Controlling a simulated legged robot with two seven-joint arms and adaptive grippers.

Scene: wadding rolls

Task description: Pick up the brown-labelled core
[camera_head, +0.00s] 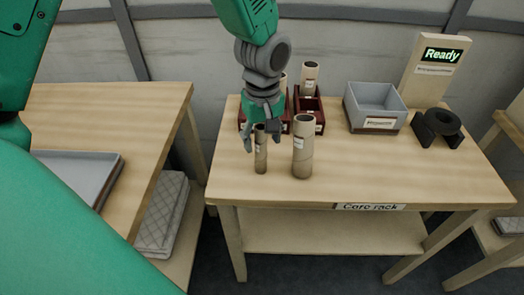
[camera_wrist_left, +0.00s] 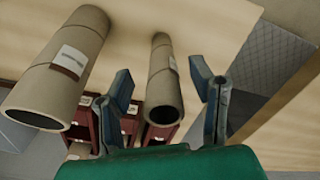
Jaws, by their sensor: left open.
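Two cardboard cores stand upright near the front of the core rack table. The slim core (camera_head: 261,158) is left of the wider core (camera_head: 302,150). In the left wrist view the open fingers (camera_wrist_left: 165,90) flank the slim core (camera_wrist_left: 162,88) with gaps on both sides, and the wider core (camera_wrist_left: 62,68) is at the left. My right gripper is out of view.
Dark red racks (camera_head: 310,108) holding further cores stand behind. A grey bin (camera_head: 374,108), a black holder (camera_head: 437,127) and a "Ready" sign (camera_head: 437,65) stand to the right. A side table (camera_head: 95,115) with a grey tray is at left. The tabletop's front right (camera_head: 380,175) is clear.

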